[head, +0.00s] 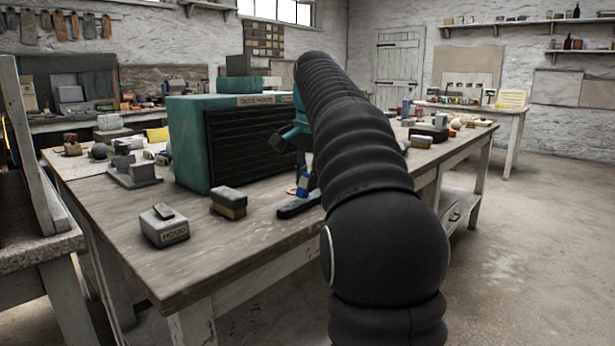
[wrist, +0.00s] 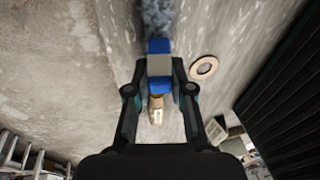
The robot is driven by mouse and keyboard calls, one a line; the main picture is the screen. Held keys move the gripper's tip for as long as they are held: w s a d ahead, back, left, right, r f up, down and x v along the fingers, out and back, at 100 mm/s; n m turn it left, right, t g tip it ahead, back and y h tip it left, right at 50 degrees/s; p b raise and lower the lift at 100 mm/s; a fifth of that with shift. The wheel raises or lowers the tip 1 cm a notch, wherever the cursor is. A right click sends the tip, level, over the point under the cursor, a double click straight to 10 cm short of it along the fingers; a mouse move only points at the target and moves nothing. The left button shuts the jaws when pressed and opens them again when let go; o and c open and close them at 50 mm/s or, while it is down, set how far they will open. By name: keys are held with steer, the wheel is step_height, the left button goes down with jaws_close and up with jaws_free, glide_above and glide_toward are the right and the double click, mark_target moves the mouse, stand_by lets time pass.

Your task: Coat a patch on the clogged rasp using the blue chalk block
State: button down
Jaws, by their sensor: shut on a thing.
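My gripper (wrist: 159,85) is shut on the blue chalk block (wrist: 158,46), which has a pale band around its middle and blue at both ends. In the head view the block (head: 303,184) shows low beside my arm, which hides part of my gripper. The rasp appears as a dark, flat strip (head: 297,207) on the bench just below the block. In the wrist view a mottled blue-grey strip (wrist: 157,15), probably the rasp's face, runs up from the block. The block looks close above or on it; I cannot tell if they touch.
The wooden bench (head: 190,270) bears a teal cabinet (head: 187,140) with dark slats close behind. A two-tone block (head: 229,203) and a labelled grey box (head: 164,226) stand left. The bench front is clear.

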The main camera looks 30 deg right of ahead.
steer(key=shift+f, duration=0.25)
steer(key=shift+a+r, duration=0.1)
stand_by(0.3)
steer(key=shift+s+a, duration=0.15)
steer(key=shift+a, duration=0.2)
steer(key=shift+s+a, duration=0.2)
steer(key=shift+a, duration=0.3)
steer(key=shift+w+d, duration=0.1)
steer(key=shift+d, duration=0.05)
steer(key=shift+w+d+p, duration=0.3)
steer(key=shift+d+p, duration=0.5)
steer(key=shift+d, duration=0.1)
steer(key=shift+w+d+p, duration=0.3)
steer(key=shift+d+p, duration=0.45)
steer(key=shift+d, duration=0.15)
steer(key=shift+a, duration=0.1)
